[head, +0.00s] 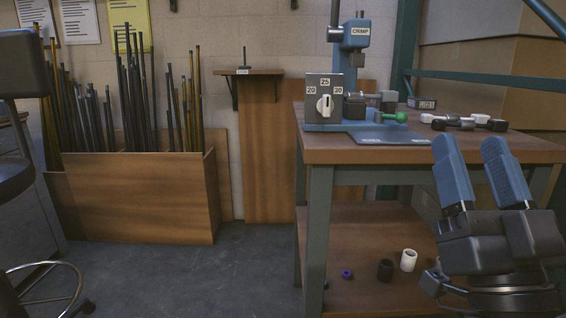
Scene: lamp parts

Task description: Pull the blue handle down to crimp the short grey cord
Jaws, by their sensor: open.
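The blue crimp press (356,32), labelled CRIMP, stands on the workbench. Grey and dark parts (388,98) sit low at the press, with a green-ended piece in front. I cannot tell whether the short grey cord is among them. My gripper (470,152) has two blue-padded fingers spread apart, pointing up. It is open and empty, at the right in front of the bench, apart from the press.
A dial box (324,100) marked 20, 25, 30 stands left of the press. White and dark parts (466,122) lie on the bench (345,151) at the right. Small cylinders and a purple ring (346,273) are on the lower shelf. A wooden rod bin (140,195) stands left; floor between is clear.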

